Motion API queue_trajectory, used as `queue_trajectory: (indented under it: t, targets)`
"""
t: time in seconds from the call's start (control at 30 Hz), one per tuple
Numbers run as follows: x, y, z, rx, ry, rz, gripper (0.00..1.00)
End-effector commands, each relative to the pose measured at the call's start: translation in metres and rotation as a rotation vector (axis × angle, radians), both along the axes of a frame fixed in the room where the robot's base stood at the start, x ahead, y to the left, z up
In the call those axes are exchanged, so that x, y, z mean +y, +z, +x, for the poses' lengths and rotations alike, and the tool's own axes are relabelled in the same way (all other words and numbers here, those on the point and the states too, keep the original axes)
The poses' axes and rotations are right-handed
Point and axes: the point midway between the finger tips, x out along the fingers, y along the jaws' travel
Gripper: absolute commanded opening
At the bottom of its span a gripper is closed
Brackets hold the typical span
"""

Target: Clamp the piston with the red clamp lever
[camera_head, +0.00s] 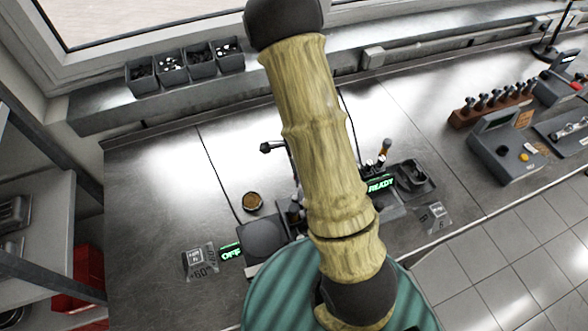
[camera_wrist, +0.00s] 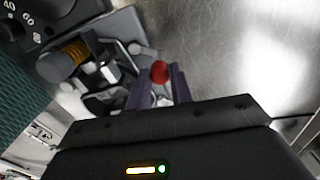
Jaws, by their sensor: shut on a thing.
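In the wrist view, the red knob of the clamp lever (camera_wrist: 159,71) sits between the dark fingertips of my gripper (camera_wrist: 160,82), which is shut on it. To its left is a grey fixture with light metal parts (camera_wrist: 108,72). A grey round part (camera_wrist: 55,68) lies beside an orange-brown ribbed part (camera_wrist: 76,51) there; I cannot tell for sure which is the piston. In the head view, my arm covers my gripper, the lever and most of the fixture.
The head view shows a dark plate (camera_head: 262,241) by a green OFF sign (camera_head: 231,251), a small brass-coloured round container (camera_head: 252,201), and a green READY display (camera_head: 380,183). A dark tray (camera_head: 412,177) lies right of it. Bins (camera_head: 171,66) stand behind. The left bench is mostly clear.

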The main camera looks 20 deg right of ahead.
Motion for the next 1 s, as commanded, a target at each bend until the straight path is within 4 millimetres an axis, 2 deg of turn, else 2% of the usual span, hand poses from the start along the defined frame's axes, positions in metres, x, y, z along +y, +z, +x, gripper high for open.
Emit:
queue_trajectory:
  t: [0.3, 0.77, 0.8, 0.87, 0.9, 1.0]
  targets:
    - [-0.0052, 0.0016, -0.0013, -0.006, -0.125, -0.002, 0.00]
    - [-0.0058, 0.0013, -0.0019, -0.006, -0.140, -0.002, 0.00]
    - [-0.0058, 0.0013, -0.0019, -0.005, -0.140, -0.002, 0.30]
    - [-0.0057, 0.0012, -0.0021, -0.005, -0.140, -0.002, 0.41]
    - [-0.0056, 0.0011, -0.0022, -0.004, -0.139, -0.001, 0.44]
    - [-0.0054, 0.0008, -0.0026, -0.003, -0.139, -0.001, 0.44]
